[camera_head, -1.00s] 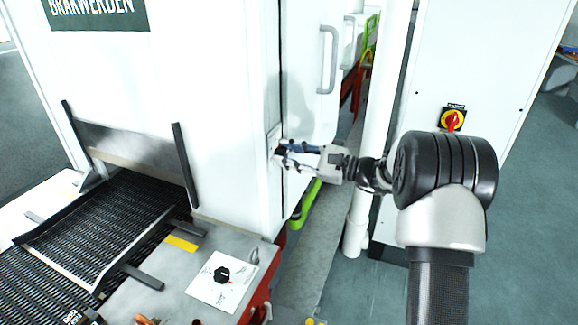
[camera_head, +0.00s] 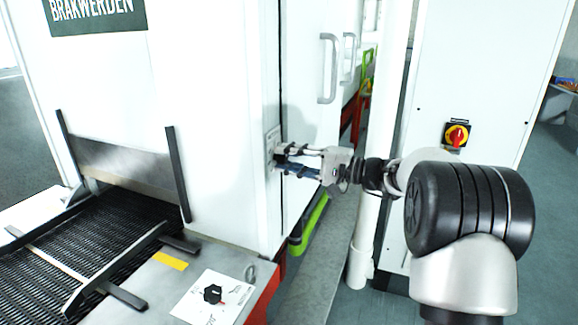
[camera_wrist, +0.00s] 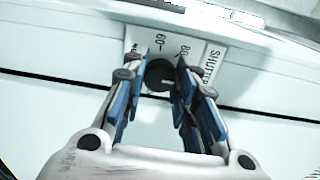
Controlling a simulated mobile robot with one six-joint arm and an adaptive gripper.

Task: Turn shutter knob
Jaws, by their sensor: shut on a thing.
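The shutter knob (camera_wrist: 159,76) is a dark round knob on a white label plate (camera_wrist: 212,60) on the machine's side. In the wrist view the plate shows scale numbers and the word "SHUTTER", partly cut off. My gripper (camera_wrist: 160,80) has its blue-padded fingers on either side of the knob, shut on it. In the head view my gripper (camera_head: 284,158) reaches the plate (camera_head: 271,148) from the right; the knob is mostly hidden there by the fingers.
A black knob (camera_head: 213,294) sits on a white plate on the machine's front ledge. A white pipe (camera_head: 364,225) stands behind my arm. A grey door handle (camera_head: 328,68) is above my gripper.

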